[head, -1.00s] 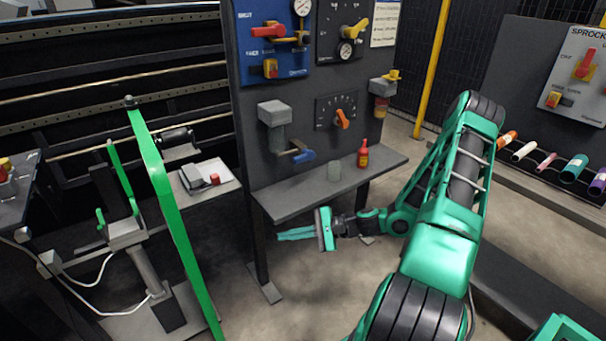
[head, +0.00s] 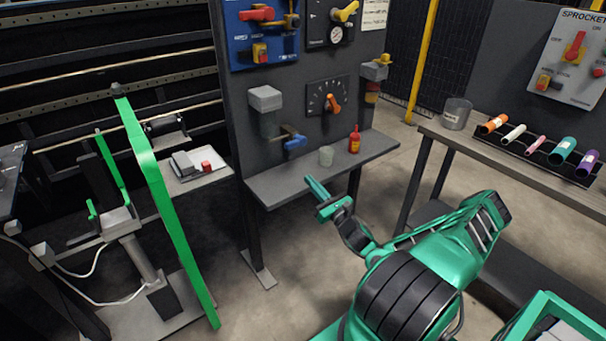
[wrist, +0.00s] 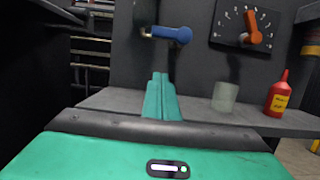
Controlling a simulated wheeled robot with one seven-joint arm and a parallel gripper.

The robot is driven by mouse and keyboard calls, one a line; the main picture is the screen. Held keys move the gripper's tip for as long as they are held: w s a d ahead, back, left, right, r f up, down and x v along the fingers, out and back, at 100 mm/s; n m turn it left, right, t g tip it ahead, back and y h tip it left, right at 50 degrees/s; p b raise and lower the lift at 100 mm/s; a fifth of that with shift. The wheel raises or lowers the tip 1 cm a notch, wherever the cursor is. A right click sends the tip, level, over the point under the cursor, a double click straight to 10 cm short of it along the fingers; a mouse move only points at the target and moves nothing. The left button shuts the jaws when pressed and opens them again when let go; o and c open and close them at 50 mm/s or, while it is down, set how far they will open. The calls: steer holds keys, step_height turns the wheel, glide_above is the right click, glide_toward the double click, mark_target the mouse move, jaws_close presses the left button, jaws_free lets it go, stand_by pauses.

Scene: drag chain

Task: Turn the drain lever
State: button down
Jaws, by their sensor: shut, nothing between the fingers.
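The drain lever has a blue handle (head: 295,142) on a short metal valve below a grey filter bowl (head: 266,112) on the dark panel. In the wrist view the blue lever (wrist: 171,34) lies roughly level, pointing right, above my fingers. My gripper (head: 312,183) is shut and empty. It is in front of the shelf edge, below the lever and apart from it. In the wrist view my gripper's fingertips (wrist: 160,76) are together, pointing toward the panel just under the lever.
The grey shelf (head: 275,186) below the panel holds a clear cup (head: 326,156) and a red bottle (head: 354,139), right of the lever. An orange knob (head: 332,103) is on the panel. A green guard (head: 160,190) stands to the left; a bench with coloured rolls (head: 540,146) is right.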

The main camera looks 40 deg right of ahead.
mark_target(294, 142)
steer(key=x, duration=0.9)
steer(key=shift+w+a, duration=0.1)
steer(key=shift+w, duration=0.05)
steer(key=shift+r, duration=2)
